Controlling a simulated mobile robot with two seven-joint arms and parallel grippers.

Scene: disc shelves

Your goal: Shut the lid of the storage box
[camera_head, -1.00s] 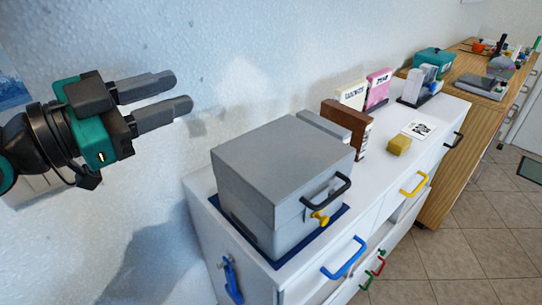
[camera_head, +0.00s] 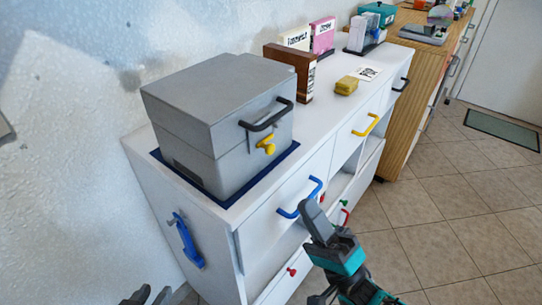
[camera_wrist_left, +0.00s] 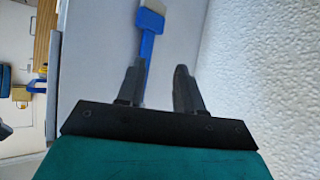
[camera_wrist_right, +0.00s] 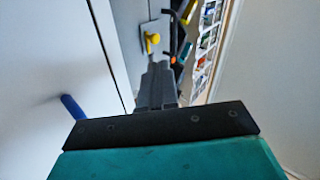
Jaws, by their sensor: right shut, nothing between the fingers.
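The grey storage box (camera_head: 195,160) stands on a dark blue mat (camera_head: 282,161) on the white cabinet. Its lid (camera_head: 205,90) lies over the body, with a black handle (camera_head: 266,117) in front. I cannot tell whether a small gap is left at the seam. A yellow knob (camera_head: 265,147) sits below the handle; it also shows in the right wrist view (camera_wrist_right: 153,39). My right gripper (camera_head: 312,212) is shut and empty, in front of the cabinet, below and right of the box. My left gripper (camera_head: 150,296) is open and empty, low beside the cabinet's left side (camera_head: 150,190).
A blue brush (camera_head: 186,242) hangs on the cabinet's side and shows beyond the left fingers (camera_wrist_left: 147,45). A blue drawer handle (camera_head: 301,198) is close to my right gripper. Open floor lies right.

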